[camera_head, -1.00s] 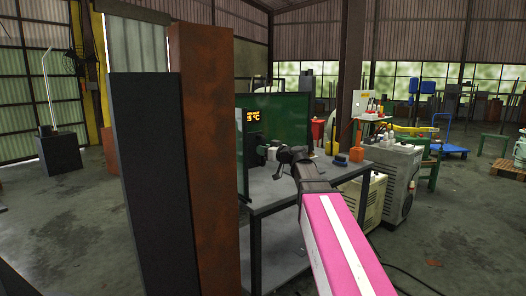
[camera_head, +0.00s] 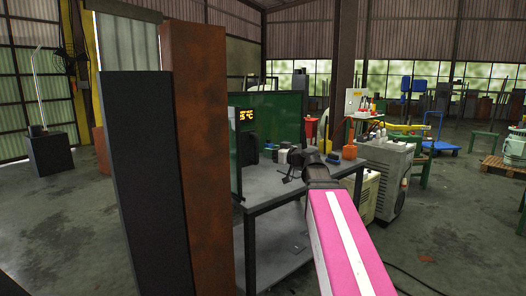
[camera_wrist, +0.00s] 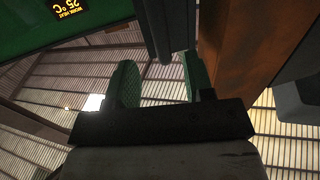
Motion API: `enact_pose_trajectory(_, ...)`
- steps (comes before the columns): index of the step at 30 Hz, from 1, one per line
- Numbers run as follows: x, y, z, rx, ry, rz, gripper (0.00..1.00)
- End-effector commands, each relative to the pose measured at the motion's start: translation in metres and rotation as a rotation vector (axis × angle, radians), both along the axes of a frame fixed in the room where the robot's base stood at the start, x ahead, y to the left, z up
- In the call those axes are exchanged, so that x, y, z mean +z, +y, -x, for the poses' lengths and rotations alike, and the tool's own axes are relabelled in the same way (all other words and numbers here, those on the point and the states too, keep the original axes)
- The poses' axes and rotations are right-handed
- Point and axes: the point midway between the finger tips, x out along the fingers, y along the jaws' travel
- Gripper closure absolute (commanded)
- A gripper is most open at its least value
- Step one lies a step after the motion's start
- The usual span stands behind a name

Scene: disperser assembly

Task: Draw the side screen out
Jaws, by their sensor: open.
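In the head view the workbench carries a dark green side screen (camera_head: 235,152) on its left, seen nearly edge-on, and a wide green back panel (camera_head: 280,118). My gripper (camera_head: 287,166) is over the bench top, right of the side screen and apart from it in this view. In the wrist view my gripper (camera_wrist: 160,80) is open, its two green-padded fingers spread. A dark bar (camera_wrist: 158,25) reaches down toward the space between them; I cannot tell whether it belongs to the side screen. A green panel (camera_wrist: 40,25) fills the upper left corner there.
A rusty brown post (camera_head: 197,150) and a black post (camera_head: 142,180) stand close in front and hide part of the bench (camera_head: 275,187). An orange temperature display (camera_head: 246,116) glows behind the side screen. Grey machines (camera_head: 388,180) stand right of the bench.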

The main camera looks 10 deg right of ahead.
Motion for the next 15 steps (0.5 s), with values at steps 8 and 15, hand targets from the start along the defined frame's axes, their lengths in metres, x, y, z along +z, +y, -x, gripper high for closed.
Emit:
enact_pose_trajectory(8, 0.0, -0.018, 0.019, 0.001, 0.0, 0.0, 0.52)
enact_pose_trajectory(15, 0.0, -0.019, 0.019, 0.001, 0.0, 0.0, 0.52)
